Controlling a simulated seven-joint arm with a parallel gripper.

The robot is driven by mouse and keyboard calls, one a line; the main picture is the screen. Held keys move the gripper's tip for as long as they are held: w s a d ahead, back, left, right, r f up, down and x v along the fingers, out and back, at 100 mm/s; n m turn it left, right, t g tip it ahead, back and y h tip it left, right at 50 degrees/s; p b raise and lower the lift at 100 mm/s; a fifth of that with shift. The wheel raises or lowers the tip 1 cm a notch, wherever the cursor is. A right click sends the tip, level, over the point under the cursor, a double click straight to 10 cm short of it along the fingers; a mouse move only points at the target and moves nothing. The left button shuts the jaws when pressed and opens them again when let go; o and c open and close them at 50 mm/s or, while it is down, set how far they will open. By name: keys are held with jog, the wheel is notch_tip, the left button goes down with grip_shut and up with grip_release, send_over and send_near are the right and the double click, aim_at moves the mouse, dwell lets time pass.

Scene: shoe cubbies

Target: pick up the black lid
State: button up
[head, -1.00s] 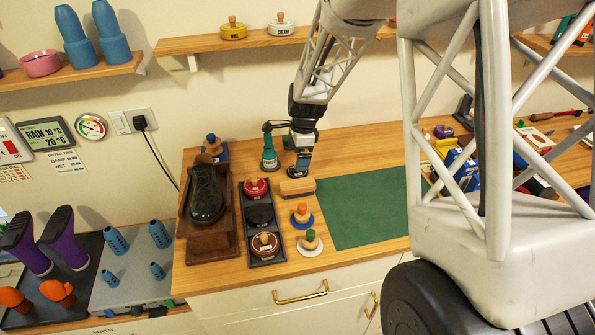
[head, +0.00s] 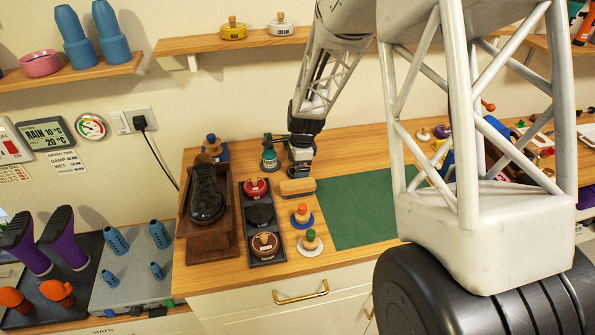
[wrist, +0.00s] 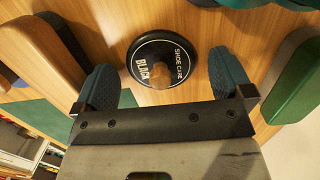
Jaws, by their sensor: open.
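The black lid (wrist: 172,55) is a round black disc with a pale rim line, white lettering reading "SHOE CARE BLACK" and a wooden knob. It lies flat on the wooden counter in the wrist view. My gripper (wrist: 163,78) is open over it, with one blue finger on each side and the knob between them, near the palm side. I see no finger touching the lid.
A wooden brush (head: 298,187) lies just in front of my gripper. A dark tray (head: 251,242) holds a red-lidded tin, a black tin and a brown tin. A green mat (head: 355,207) leaves free room on the right.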

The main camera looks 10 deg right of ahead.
jog(key=c, duration=1)
jog(key=shift+r, duration=0.15)
jog(key=shift+r, duration=4.85)
jog(key=s+a+n, duration=0.2)
jog(key=s+a, duration=0.2)
jog(key=s, duration=0.1)
jog(key=s+a+n, duration=0.2)
jog(key=s+a, duration=0.3)
jog(key=s+a+n, duration=0.2)
jog(key=s+a, duration=0.2)
jog(key=s, duration=0.1)
jog(key=shift+s+a+f+g, duration=0.15)
jog(key=shift+a+g, duration=0.1)
jog(key=shift+g, duration=0.15)
jog(key=shift+s+a+n, duration=0.25)
jog(key=shift+s+n, duration=0.05)
jog(key=shift+s, duration=0.1)
